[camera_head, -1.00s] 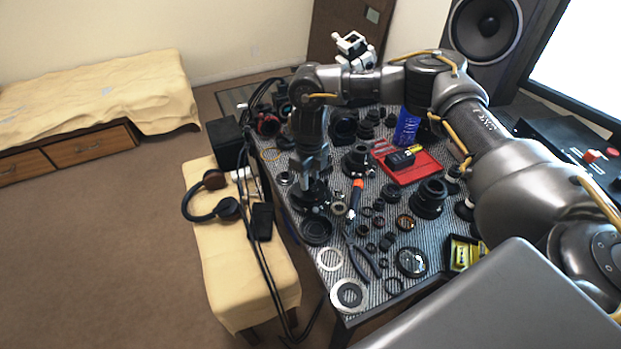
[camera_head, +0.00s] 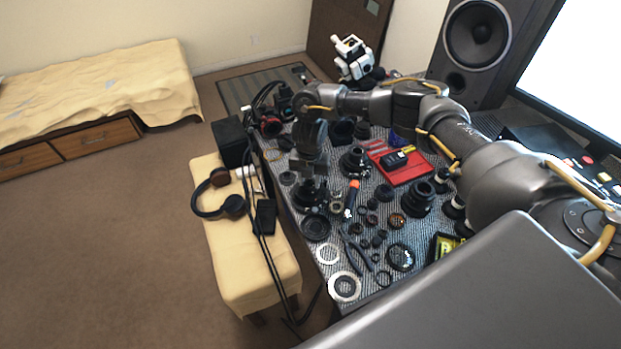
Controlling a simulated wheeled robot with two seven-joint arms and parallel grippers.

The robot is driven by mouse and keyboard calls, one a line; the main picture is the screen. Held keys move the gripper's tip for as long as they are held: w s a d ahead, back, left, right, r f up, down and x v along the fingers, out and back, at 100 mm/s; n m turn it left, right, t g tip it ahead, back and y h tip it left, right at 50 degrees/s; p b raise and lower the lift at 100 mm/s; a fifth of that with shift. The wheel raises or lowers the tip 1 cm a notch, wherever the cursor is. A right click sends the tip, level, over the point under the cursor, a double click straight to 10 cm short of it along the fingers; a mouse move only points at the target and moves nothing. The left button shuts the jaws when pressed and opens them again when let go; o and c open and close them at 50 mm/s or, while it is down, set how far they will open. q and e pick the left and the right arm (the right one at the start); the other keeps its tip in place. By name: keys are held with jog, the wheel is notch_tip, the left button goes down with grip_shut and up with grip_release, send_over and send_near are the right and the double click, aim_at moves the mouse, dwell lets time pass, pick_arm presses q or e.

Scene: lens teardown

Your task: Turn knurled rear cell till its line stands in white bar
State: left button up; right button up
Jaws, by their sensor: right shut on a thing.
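My right gripper (camera_head: 309,180) points down over a dark lens assembly (camera_head: 308,197) near the left edge of the mat-covered bench. It is shut on the top of that assembly, where the knurled rear cell sits. The cell is mostly hidden by the fingers. Its line and the white bar are too small to make out. The assembly looks upright. My left gripper is not in view.
Black rings, lens parts and a grey plier-like tool (camera_head: 358,252) lie close by on the bench. A red tray (camera_head: 412,172) is to the right. A padded bench (camera_head: 262,268) with headphones (camera_head: 219,200) stands left. Cables hang along the bench edge.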

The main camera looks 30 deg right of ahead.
aim_at(310, 184)
jog(key=shift+r+m+p, duration=0.2)
jog(key=shift+m+p, duration=0.55)
jog(key=shift+m, duration=0.25)
jog(key=o, duration=0.8)
jog(key=shift+f+m, duration=0.2)
jog(key=shift+m, duration=0.1)
jog(key=o, duration=0.5)
jog(key=shift+c, duration=0.2)
notch_tip(310, 184, up, 11)
jog(key=shift+f, duration=0.15)
jog(key=shift+f, duration=0.1)
